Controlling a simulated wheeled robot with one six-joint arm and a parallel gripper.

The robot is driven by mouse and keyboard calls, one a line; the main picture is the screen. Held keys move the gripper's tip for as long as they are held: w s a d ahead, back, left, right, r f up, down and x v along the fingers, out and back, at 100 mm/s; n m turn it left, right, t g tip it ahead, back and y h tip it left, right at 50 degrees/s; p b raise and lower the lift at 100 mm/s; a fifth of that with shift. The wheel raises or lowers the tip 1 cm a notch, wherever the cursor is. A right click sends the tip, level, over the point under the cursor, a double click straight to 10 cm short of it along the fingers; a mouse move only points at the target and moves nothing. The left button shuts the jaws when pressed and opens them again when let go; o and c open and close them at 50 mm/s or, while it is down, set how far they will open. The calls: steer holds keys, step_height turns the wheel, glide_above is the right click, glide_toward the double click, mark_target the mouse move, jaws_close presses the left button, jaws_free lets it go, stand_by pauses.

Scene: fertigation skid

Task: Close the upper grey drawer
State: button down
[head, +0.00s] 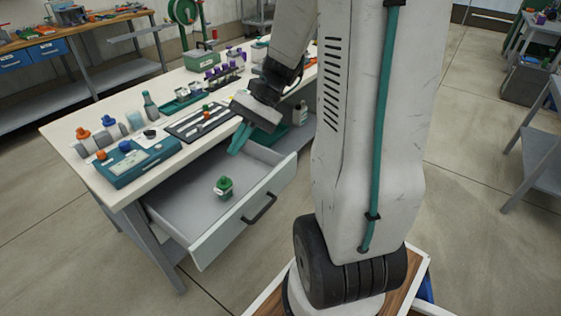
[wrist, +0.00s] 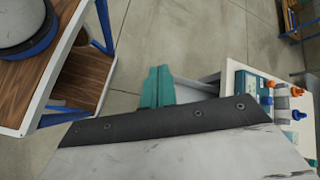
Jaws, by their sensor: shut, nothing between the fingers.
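The grey drawer (head: 184,216) under the white workbench is pulled well out in the head view. A dark bar handle (head: 259,208) is on its front, and a small green item (head: 224,187) stands inside it. My gripper (head: 238,139), with teal fingers, hangs above the back right part of the drawer, close to the bench edge. Its fingers are together with nothing between them. In the wrist view the teal fingers (wrist: 156,87) are side by side, with a pale grey part of the drawer (wrist: 188,93) just right of them.
On the bench top (head: 77,151) stand a teal instrument box (head: 137,161), a black tray (head: 200,121), bottles and purple-capped vials. My arm hides part of the bench's right end. Open concrete floor (head: 462,152) lies to the right; a grey side table (head: 540,145) stands at the far right.

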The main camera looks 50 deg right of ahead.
steer(key=w+d+f+m+t+y, duration=0.1)
steer(key=d+f+m+t, duration=0.5)
steer(key=d, duration=0.3)
steer(key=w+d+f+m+t+y, duration=0.1)
steer(key=w+d+f+m+t, duration=0.1)
steer(key=d+f+m+t, duration=0.4)
steer(key=s+d+f+m+t+h, duration=0.2)
steer(key=s+d+f+m+h, duration=0.1)
steer(key=d+f, duration=0.3)
steer(key=s+d+f+m+t+h, duration=0.2)
steer(key=d+f+m, duration=0.1)
steer(key=d+f, duration=0.3)
steer(key=m+t+h, duration=0.2)
steer(key=m+h, duration=0.4)
glide_toward(288, 163)
steer(key=w, duration=0.6)
steer(key=shift+w+a, duration=0.35)
steer(key=shift+w, duration=0.05)
